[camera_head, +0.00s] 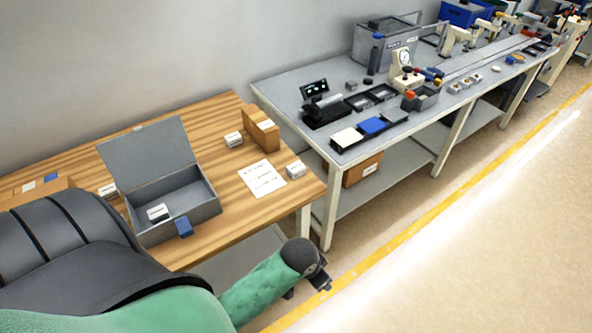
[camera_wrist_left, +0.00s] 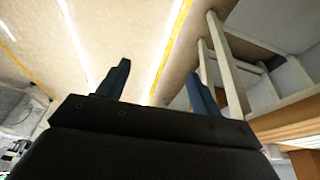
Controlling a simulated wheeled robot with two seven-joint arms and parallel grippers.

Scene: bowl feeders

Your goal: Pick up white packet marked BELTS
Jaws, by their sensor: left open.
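Several small white packets are on and around the wooden table in the head view; their print is too small to read, so I cannot tell which is marked BELTS. One packet (camera_head: 233,139) is near the back, another packet (camera_head: 295,170) at the right edge, and another packet (camera_head: 108,190) left of the grey box. One more packet (camera_head: 158,212) lies inside the open grey box (camera_head: 206,210). My left gripper (camera_head: 322,281) is off the table's front right, over the floor, apart from all packets. In the left wrist view its fingers (camera_wrist_left: 157,78) are spread and empty. My right gripper is not seen.
A cardboard box (camera_head: 257,128) stands at the table's back right, and a white printed sheet (camera_head: 262,180) lies in front of it. The grey box's lid (camera_head: 148,152) stands raised. A grey workbench (camera_head: 285,88) with equipment adjoins at right. The floor beyond the yellow line is clear.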

